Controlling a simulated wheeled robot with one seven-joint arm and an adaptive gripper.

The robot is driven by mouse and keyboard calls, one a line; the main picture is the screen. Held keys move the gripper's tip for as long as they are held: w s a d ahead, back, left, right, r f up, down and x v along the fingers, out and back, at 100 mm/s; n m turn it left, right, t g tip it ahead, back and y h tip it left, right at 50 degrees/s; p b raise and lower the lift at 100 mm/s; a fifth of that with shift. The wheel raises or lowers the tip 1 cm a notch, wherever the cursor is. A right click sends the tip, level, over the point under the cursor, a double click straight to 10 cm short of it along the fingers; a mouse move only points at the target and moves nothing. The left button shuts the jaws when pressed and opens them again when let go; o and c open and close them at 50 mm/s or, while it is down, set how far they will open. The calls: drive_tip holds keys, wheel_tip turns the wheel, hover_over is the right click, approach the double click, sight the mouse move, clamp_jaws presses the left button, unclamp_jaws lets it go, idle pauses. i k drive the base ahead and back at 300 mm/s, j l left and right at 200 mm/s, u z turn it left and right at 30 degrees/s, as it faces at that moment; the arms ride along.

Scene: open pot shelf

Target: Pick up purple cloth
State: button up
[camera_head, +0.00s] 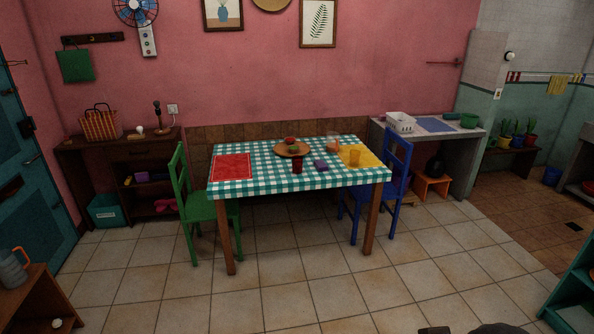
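A small purple item (320,164), which looks like a folded or bunched cloth, lies on the checked table (262,178) near its middle right. It is just left of the yellow placemat (359,156) and right of a dark red cup (297,166). Another small purple item (142,177) sits on the dark wooden shelf at the left; its kind is too small to tell. My gripper cannot be made out; only dark parts, probably mine, show at the bottom edge, far in front of the table.
A green chair (201,205) stands at the table's left end and a blue chair (396,172) at its right. A brown plate (291,149) and an orange cup (355,158) are on the table. A low wooden unit (38,298) is at bottom left. The tiled floor (300,300) before the table is clear.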

sight(321, 165)
drive_tip(key=i+u, duration=0.1)
drive_tip(key=i, duration=1.1)
drive_tip(key=i+z, duration=0.2)
drive_tip(key=i, duration=0.3)
drive_tip(key=i+j+z, duration=0.2)
drive_tip(key=i, duration=0.3)
drive_tip(key=i+j+z, duration=0.2)
drive_tip(key=i, duration=0.25)
drive_tip(key=i+j+z, duration=0.2)
drive_tip(key=i, duration=0.3)
drive_tip(key=i+j+z, duration=0.6)
drive_tip(key=i+j, duration=0.15)
drive_tip(key=j, duration=0.2)
